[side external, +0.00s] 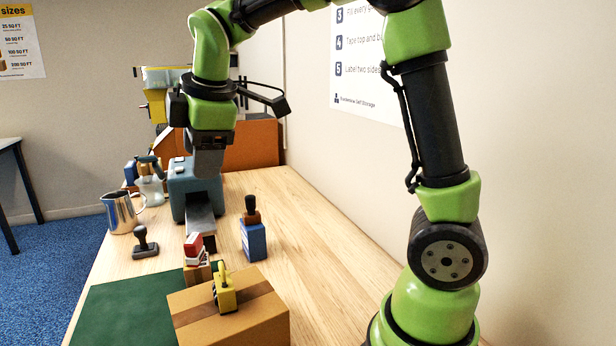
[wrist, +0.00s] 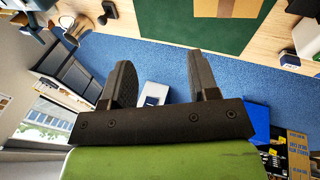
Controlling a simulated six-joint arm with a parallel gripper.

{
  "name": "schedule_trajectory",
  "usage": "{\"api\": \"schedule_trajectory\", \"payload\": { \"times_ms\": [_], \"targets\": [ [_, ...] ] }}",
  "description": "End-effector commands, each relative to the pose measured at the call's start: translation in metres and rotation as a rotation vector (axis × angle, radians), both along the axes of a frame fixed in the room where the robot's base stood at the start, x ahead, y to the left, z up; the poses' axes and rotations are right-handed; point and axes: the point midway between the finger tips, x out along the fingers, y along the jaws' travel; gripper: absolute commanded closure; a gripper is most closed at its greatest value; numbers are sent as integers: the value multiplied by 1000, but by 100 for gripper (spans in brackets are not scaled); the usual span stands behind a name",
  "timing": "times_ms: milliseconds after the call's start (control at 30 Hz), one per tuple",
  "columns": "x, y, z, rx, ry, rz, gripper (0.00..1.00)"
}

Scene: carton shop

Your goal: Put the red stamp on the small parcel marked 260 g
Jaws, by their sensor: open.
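The red stamp (side external: 193,246), red with a white lower part, sits on top of a small brown parcel (side external: 198,272) in the side view. I cannot read any weight mark on this parcel, so I cannot tell which one is marked 260 g. My gripper (side external: 207,170) points down, above and behind the red stamp, close to a teal machine. In the wrist view my gripper (wrist: 160,65) has its two fingers well apart, with nothing between them. The red stamp cannot be made out in the wrist view.
A larger carton (side external: 255,320) bears a yellow tape dispenser (side external: 226,290). A green mat (side external: 125,310) lies left of it. A black stamp (side external: 145,245), a metal pitcher (side external: 119,213), the teal machine (side external: 180,190) and a blue box (side external: 253,242) stand around. The table's right side is clear.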

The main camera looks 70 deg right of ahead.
Motion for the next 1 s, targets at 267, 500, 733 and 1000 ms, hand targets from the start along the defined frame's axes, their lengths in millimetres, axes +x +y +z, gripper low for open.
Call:
{"api": "schedule_trajectory", "payload": {
  "times_ms": [267, 500, 733, 1000],
  "targets": [
    [-115, 26, 25, 462, -170, -637, 45],
    [-174, 40, 8, 768, -198, -1017, 45],
    [-186, 43, 1, 844, -193, -1113, 45],
    [-185, 43, 2, 842, -193, -1111, 45]
  ]
}}
